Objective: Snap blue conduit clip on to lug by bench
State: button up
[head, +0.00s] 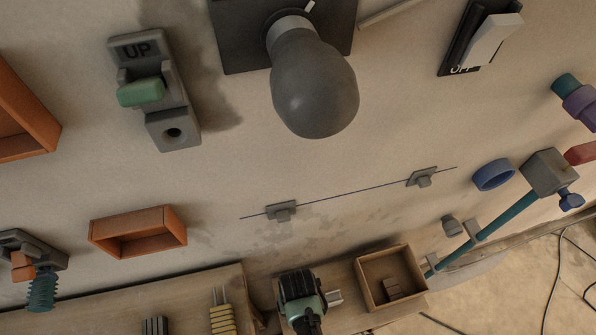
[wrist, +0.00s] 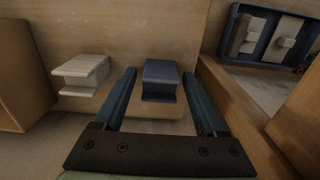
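The blue clip (wrist: 160,80) is a small dark-blue block with an open front slot, resting on a wooden block in the wrist view. My gripper (wrist: 159,74) is open, with one finger on each side of the clip and a visible gap on both sides. In the head view my gripper (head: 302,295) is over the bench (head: 200,285); its fingers and the blue clip are hidden there. Two grey lugs, a left one (head: 281,211) and a right one (head: 423,177), sit on the wall along a thin dark line above the bench.
A pale clip (wrist: 82,75) sits left of my gripper. A blue-rimmed tray (wrist: 232,35) is at the upper right. On the bench are a wooden box (head: 365,291) and a yellow ribbed item (head: 222,318). An orange box (head: 138,232) and a large grey bulb (head: 315,88) jut from the wall.

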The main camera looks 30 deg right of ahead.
grip_shut()
jog(key=shift+r, duration=0.15)
notch_tip(320, 180, up, 10)
jog(key=shift+f+p, duration=0.1)
jog(key=shift+p, duration=0.85)
